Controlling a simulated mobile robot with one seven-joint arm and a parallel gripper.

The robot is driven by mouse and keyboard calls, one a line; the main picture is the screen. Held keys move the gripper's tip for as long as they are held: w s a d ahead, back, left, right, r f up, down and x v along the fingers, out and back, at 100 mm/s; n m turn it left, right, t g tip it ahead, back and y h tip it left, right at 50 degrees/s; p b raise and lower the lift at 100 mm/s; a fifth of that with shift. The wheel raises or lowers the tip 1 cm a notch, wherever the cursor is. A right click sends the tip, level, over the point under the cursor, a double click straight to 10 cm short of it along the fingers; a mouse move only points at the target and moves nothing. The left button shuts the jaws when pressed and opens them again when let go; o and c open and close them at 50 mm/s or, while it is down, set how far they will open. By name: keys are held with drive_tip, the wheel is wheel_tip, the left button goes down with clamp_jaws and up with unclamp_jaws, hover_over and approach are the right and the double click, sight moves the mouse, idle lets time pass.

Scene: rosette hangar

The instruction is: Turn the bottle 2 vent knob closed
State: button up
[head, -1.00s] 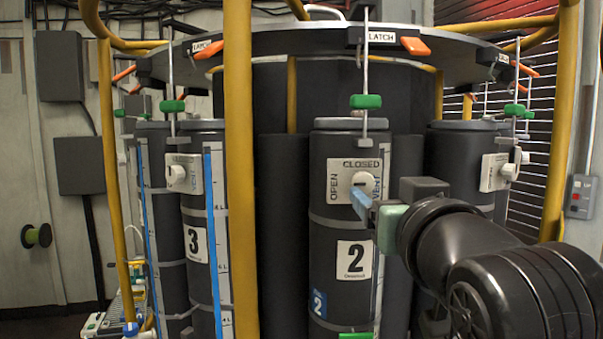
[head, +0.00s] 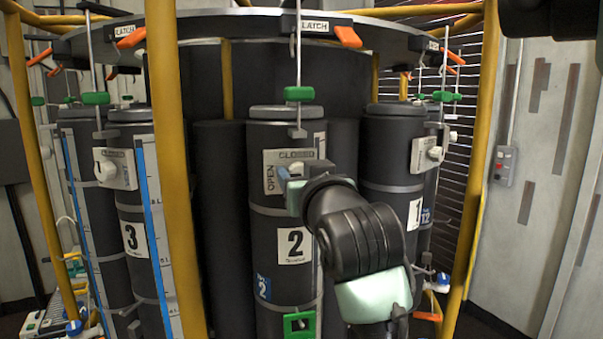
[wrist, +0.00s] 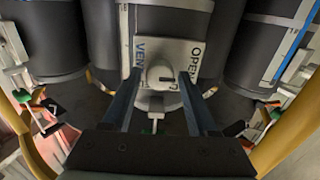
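Bottle 2 (head: 270,228) is a dark upright cylinder with a white "2" label. Its pale vent plate (head: 272,158) reads OPEN at left and CLOSED on top. In the wrist view the plate (wrist: 185,52) appears upside down, with OPEN at right and VENT at left. The round white vent knob (wrist: 160,77) has a small tab pointing toward the OPEN side. My gripper (wrist: 159,74) is open, one finger on each side of the knob, with gaps visible. In the head view my gripper (head: 284,176) is at the plate and largely hides the knob.
Bottle 3 (head: 128,200) stands at left and bottle 1 (head: 392,160) at right, close by. A yellow post (head: 165,130) rises left of bottle 2. A latch ring with orange handles (head: 347,36) and green-handled rods (head: 299,93) hangs above.

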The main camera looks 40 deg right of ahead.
clamp_jaws()
drive_tip(key=m, duration=0.4)
drive_tip(key=shift+m+p, duration=0.3)
drive_tip(key=m, duration=0.4)
drive_tip(key=shift+m+p, duration=0.3)
drive_tip(key=m, duration=0.4)
drive_tip(key=shift+d+f+m+p, duration=0.1)
drive_tip(key=shift+m+p, duration=0.2)
drive_tip(key=shift+f+m, duration=0.1)
drive_tip(key=shift+m, duration=2)
